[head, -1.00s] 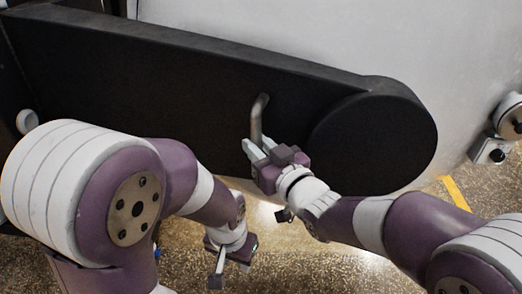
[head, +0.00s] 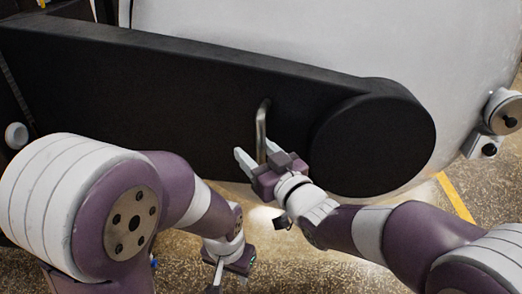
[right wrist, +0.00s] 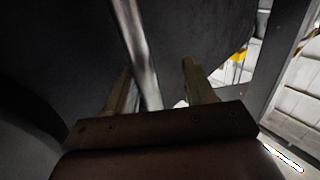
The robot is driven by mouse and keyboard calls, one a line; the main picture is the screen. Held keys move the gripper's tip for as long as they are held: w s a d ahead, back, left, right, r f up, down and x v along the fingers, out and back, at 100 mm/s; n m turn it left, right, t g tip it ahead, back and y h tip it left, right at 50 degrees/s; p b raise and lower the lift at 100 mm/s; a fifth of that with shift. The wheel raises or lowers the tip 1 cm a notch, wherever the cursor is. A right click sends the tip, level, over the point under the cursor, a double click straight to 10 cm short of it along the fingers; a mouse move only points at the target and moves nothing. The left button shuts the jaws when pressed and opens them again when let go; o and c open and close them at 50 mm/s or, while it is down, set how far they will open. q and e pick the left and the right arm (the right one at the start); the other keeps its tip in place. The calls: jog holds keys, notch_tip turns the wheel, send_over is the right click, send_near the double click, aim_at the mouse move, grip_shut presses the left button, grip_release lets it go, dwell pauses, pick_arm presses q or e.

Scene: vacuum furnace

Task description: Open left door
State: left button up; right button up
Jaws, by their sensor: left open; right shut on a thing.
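The black furnace door arm (head: 180,95) spans the head view from the left edge to a rounded end at the right. A metal bar handle (head: 261,125) stands on its face. My right gripper (head: 253,157) is at the lower part of this handle and is shut on it. In the right wrist view the handle (right wrist: 138,45) runs down between the two fingers (right wrist: 158,90); the exact contact is hard to see. My left gripper (head: 222,274) is low in the head view, open and empty, apart from the door.
The pale furnace body (head: 400,40) curves behind the black arm. A round metal fitting (head: 503,112) sticks out at the right. Speckled floor (head: 400,260) with a yellow line (head: 455,198) is open below.

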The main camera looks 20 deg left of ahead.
jog(key=b+v, duration=0.2)
jog(key=v, duration=1)
jog(key=shift+s+f, duration=0.15)
